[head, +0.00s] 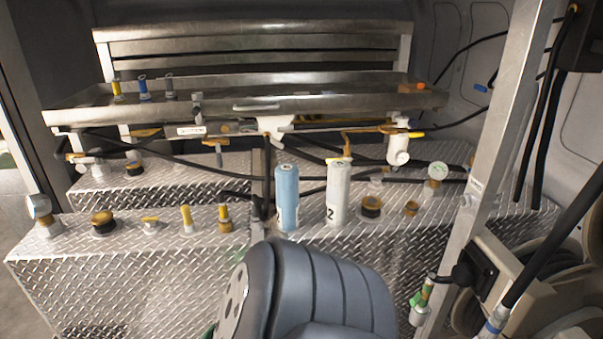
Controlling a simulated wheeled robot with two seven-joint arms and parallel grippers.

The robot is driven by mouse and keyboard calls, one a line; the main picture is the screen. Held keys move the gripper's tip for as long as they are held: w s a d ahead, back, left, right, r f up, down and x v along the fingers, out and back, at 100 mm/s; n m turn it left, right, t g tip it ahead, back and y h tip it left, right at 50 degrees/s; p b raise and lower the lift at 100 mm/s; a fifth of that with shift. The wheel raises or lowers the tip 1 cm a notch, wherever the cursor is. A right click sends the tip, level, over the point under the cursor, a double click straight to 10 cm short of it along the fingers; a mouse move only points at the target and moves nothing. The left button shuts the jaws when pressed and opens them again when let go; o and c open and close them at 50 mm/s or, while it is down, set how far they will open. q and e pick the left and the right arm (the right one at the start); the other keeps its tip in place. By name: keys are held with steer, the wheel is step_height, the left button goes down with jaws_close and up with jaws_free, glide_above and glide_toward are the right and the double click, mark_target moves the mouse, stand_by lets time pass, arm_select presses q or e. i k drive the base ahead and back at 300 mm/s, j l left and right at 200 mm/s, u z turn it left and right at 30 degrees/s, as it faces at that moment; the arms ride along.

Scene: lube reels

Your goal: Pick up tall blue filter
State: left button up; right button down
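The tall blue filter (287,198) stands upright on the diamond-plate deck, near the middle of the head view. It is a light blue cylinder with a dark mark low on its side, and its front is in plain view. A similar tall white filter (338,190), with a dark "2" near its base, stands close on its right with a narrow gap. Neither of my grippers is in view, and nothing is seen holding either filter.
Several brass and yellow fittings (186,218) stand left of the filters. A brass-topped cap (371,206) is to their right. A steel tray (300,101) and dark hoses hang above and behind. A metal post (483,185) rises on the right. A dark ribbed shape blocks the lower centre.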

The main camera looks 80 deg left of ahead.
mark_target(286, 175)
steer(key=u, duration=2.85)
